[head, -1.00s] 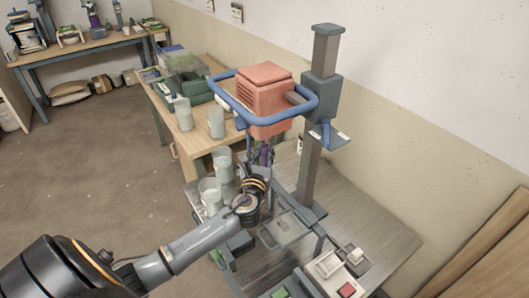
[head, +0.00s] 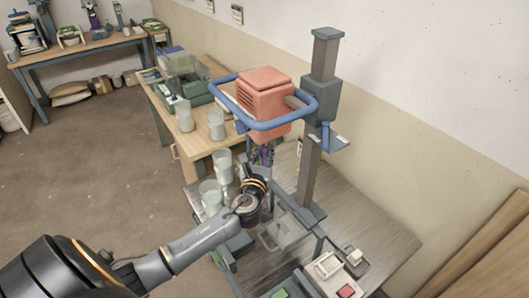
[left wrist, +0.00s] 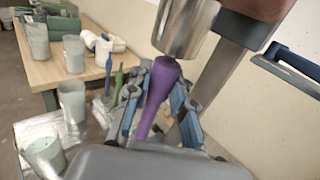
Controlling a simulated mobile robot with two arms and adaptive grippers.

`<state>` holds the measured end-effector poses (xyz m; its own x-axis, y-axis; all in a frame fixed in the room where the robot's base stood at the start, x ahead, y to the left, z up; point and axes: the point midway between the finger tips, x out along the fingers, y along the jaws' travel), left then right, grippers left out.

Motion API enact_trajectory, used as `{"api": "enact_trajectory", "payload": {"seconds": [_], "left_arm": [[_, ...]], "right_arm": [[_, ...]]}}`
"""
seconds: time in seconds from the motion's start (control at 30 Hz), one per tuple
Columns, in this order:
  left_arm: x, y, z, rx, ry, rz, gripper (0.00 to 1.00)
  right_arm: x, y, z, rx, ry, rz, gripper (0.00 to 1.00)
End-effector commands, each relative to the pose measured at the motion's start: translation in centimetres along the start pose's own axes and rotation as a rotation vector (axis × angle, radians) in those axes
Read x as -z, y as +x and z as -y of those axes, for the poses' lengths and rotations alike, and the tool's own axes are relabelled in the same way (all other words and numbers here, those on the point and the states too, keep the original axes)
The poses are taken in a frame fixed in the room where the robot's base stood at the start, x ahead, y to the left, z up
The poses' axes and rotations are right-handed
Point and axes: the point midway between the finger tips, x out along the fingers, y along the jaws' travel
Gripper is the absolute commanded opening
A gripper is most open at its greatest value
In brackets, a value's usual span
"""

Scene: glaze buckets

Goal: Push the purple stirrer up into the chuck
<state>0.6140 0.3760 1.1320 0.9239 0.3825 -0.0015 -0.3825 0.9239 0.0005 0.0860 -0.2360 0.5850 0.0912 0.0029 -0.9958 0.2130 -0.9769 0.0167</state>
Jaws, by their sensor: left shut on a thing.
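The purple stirrer (left wrist: 157,92) stands slightly tilted in the left wrist view, between the blue-edged fingers of my left gripper (left wrist: 158,105). The gripper is shut on it. The stirrer's wide upper end meets the lower rim of the silver chuck (left wrist: 185,25); I cannot tell how far it goes inside. In the head view my left gripper (head: 260,162) is below the red mixer head (head: 266,92), with a little of the purple stirrer (head: 267,152) showing. The chuck is hidden there. My right gripper is in neither view.
A blue guard ring (head: 283,124) surrounds the mixer head, which hangs from a grey column (head: 312,165). Pale buckets (head: 223,165) stand close to the left of my gripper. A control box with a red button (head: 346,290) is at the front right.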

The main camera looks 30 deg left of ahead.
Motion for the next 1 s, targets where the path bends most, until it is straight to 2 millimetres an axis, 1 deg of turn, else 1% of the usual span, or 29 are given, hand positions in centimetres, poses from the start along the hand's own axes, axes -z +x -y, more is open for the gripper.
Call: {"api": "enact_trajectory", "payload": {"seconds": [0.13, 0.17, 0.2, 0.27, 0.3, 0.57, 0.67, 0.77, 0.87, 1.0], "left_arm": [[-0.1, 0.0, 0.0, 0.000, 0.000, 0.002, 0.00], [-0.1, 0.0, 0.0, 0.000, 0.000, 0.002, 0.24], [-0.1, 0.0, 0.0, 0.000, 0.000, 0.002, 0.32], [-0.1, 0.0, 0.0, 0.000, 0.000, 0.002, 0.44], [-0.1, 0.0, 0.0, 0.000, 0.000, 0.002, 0.48], [0.1, 0.0, 0.0, 0.000, 0.000, 0.000, 0.48], [0.1, -0.4, 0.0, 0.000, 0.000, -0.001, 0.48], [0.2, -1.7, 0.0, 0.001, 0.000, -0.002, 0.48], [0.1, -3.6, 0.0, 0.002, -0.001, -0.002, 0.48], [0.1, -6.8, 0.0, 0.002, -0.001, -0.003, 0.48]], "right_arm": [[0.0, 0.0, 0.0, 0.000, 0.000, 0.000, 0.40], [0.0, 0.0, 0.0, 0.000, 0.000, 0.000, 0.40], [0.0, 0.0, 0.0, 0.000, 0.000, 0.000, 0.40], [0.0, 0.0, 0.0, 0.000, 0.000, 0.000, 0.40], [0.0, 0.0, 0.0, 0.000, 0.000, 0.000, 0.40], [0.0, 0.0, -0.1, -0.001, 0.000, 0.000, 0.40], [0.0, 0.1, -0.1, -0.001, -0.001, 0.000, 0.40], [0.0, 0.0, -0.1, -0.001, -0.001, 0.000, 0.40], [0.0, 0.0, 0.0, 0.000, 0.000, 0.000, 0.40], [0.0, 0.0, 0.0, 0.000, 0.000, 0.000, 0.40]]}}
